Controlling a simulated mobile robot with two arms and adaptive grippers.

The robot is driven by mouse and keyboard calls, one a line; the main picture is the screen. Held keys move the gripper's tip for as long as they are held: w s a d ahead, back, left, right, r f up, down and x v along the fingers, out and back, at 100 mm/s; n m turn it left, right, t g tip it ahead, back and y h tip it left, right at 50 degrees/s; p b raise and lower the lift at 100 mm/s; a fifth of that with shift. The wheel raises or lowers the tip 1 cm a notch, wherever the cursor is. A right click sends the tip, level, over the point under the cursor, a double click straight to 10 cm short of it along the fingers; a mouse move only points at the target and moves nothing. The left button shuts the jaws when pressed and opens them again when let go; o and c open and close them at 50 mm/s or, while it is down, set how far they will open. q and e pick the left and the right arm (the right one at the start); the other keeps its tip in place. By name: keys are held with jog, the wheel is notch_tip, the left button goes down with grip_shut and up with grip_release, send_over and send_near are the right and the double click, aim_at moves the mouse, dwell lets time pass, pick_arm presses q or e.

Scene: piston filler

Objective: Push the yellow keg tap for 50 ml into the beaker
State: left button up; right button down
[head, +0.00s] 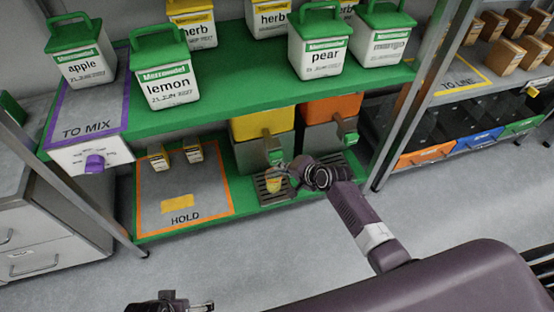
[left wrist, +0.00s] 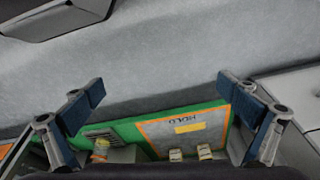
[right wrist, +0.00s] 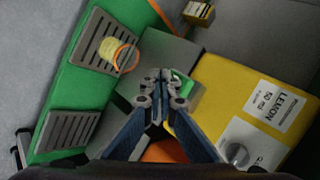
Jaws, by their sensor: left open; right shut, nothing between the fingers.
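The yellow keg (head: 258,122) stands on the lower green shelf; in the right wrist view its yellow top (right wrist: 220,85) carries a "LEMON 50 ml" label. Its green tap (head: 276,156) shows beside my right fingertips in the right wrist view (right wrist: 184,86). My right gripper (right wrist: 160,76) is shut and empty, at the tap; I cannot tell whether they touch. My left gripper (left wrist: 163,100) is open and empty, away from the keg.
The orange keg (head: 332,106) stands right of the yellow one, with its own drip tray (right wrist: 70,131). The HOLD mat (head: 215,190) with small boxes lies to the left. Labelled tubs, such as lemon (head: 165,82), stand on the shelf above. The floor in front is clear.

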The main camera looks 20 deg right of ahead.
pick_arm(q)
jog(key=shift+f, duration=0.15)
pick_arm(e)
jog(key=shift+s, duration=0.15)
pick_arm(q)
jog(key=s+f+p, duration=0.1)
jog(key=s+f, duration=0.1)
jog(key=f, duration=0.3)
jog(key=s+f+g+p, duration=0.1)
jog(key=s+f+p, duration=0.1)
jog(key=f, duration=0.3)
jog(key=shift+s+a+f, duration=0.3)
jog(key=shift+s, duration=0.45)
pick_arm(e)
jog(key=shift+s, duration=2.4)
